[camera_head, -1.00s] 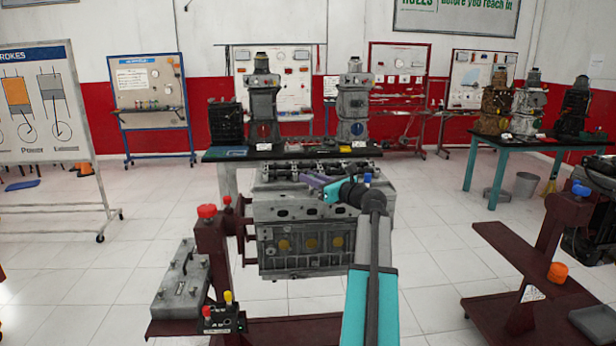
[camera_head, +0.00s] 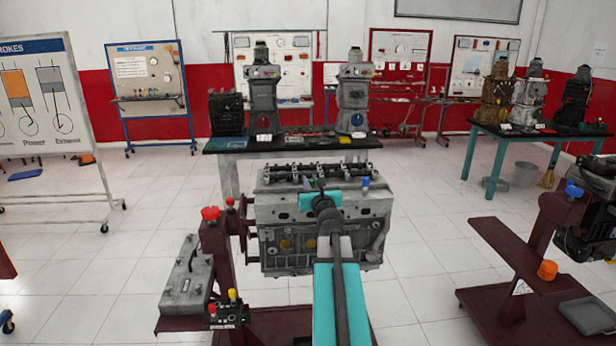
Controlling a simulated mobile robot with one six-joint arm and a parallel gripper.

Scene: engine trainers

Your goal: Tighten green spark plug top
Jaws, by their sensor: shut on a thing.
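The engine block (camera_head: 280,212), grey with a row of valve gear along its top, stands on a dark red stand in the middle. My gripper (camera_head: 316,186) is at the front upper edge of the block, seen from behind, and my arm and teal wrist cover much of it. A small green spark plug top (camera_head: 321,183) shows just beyond my wrist, between the jaws, which are shut on it. Its lower end and its seat are hidden. A purple piece (camera_head: 308,183) shows just left of it. A blue plug top (camera_head: 365,183) stands upright to the right, apart from my gripper.
A dark red stand post with a red knob (camera_head: 210,213) rises left of the block, beside a grey case (camera_head: 186,280) and a small button box (camera_head: 225,315). A black-topped table (camera_head: 240,145) with engine models is behind. Another red stand (camera_head: 520,260) is at right. Floor between is clear.

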